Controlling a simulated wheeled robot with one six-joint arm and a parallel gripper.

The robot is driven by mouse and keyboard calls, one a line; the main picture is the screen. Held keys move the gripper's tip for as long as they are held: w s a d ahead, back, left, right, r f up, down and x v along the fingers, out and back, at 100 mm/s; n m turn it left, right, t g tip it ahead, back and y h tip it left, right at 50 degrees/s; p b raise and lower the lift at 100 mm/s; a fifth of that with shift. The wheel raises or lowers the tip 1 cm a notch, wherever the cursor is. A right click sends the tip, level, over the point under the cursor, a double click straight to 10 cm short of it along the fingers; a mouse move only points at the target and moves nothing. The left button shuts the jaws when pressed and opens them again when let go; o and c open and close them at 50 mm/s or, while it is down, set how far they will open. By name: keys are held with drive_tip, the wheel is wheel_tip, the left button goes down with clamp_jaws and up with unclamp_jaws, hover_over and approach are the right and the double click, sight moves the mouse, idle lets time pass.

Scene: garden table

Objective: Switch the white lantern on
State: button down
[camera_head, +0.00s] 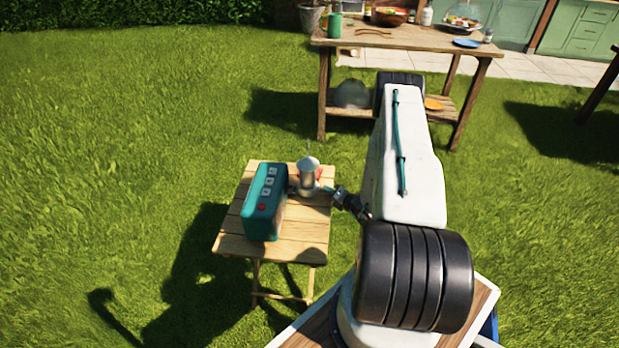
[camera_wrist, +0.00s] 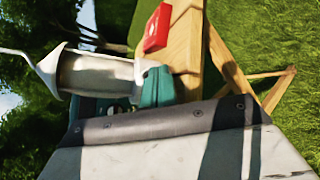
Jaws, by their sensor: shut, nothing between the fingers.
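The white lantern (camera_head: 309,181) stands upright on the small wooden folding table (camera_head: 232,243), to the right of a teal box. It has a pale conical top. In the wrist view the lantern (camera_wrist: 95,75) appears lying sideways because that view is turned, with its wire handle at the left. My gripper (camera_head: 329,190) is shut and empty, close to the lantern's lower right side. I cannot tell whether it touches the lantern. No switch on the lantern can be made out, nor whether its light is lit.
The teal box (camera_head: 262,222) has pale squares and a red spot. A small red object (camera_wrist: 157,28) lies on the table near the lantern, partly behind it in the head view. A larger wooden table (camera_head: 420,40) with dishes stands farther back. Open grass surrounds the small table.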

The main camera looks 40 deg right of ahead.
drive_tip(key=shift+w+a, duration=0.25)
drive_tip(key=shift+w, duration=0.1)
drive_tip(key=shift+w+a, duration=0.1)
idle(0.4)
drive_tip(key=shift+s+d, duration=0.4)
drive_tip(key=shift+s, duration=0.05)
drive_tip(key=s+d, duration=0.4)
drive_tip(key=shift+s, duration=0.25)
idle(0.4)
idle(0.5)
